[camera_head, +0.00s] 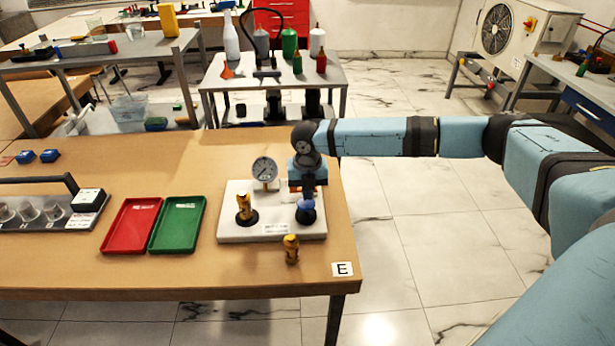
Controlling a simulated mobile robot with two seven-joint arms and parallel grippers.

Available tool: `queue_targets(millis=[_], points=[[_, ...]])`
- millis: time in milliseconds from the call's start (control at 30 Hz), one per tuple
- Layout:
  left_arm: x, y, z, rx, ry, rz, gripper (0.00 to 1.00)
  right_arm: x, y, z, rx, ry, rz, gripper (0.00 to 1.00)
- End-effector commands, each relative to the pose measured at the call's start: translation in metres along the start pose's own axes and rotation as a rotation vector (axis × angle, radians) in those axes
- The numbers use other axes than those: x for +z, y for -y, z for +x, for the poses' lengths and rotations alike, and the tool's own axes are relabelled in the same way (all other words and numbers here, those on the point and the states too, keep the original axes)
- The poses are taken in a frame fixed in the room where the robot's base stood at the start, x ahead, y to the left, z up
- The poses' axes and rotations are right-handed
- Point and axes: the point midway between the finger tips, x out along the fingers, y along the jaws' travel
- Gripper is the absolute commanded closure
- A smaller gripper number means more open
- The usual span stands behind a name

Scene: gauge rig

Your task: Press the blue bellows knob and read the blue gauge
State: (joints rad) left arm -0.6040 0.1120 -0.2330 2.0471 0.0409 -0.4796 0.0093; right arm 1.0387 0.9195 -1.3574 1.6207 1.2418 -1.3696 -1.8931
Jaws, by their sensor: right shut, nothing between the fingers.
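The gauge rig is a white board (232,228) on the wooden table, near its right end. A blue bellows knob (306,205) on a dark base stands at the board's right side. My right gripper (307,195) points down right over the blue knob, shut and empty; I cannot tell whether it touches the knob. A round white-faced gauge (264,170) stands at the back of the board; its reading is too small to tell. A second gauge is not visible; my right gripper and wrist cover the area behind the blue knob. My left gripper is not in view.
A loose brass-coloured piece (291,249) stands on the table in front. Green (177,224) and red (131,225) trays lie left of the board. The table's right edge is close to the board.

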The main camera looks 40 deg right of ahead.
Motion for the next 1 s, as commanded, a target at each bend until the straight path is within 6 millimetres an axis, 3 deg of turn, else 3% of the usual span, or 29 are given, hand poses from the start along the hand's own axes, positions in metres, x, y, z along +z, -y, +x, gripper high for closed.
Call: queue_targets(millis=[133, 633, 1000], points=[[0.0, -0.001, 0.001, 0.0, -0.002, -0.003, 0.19, 0.0, 0.0, 0.015, -0.001, 0.0, 0.001, 1.0], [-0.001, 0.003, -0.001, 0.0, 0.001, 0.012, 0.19, 0.0, 0.0, 0.022, -0.001, -0.001, 0.001, 1.0], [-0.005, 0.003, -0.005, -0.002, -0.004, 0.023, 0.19, 0.0, 0.001, 0.047, -0.002, -0.001, 0.001, 1.0]])
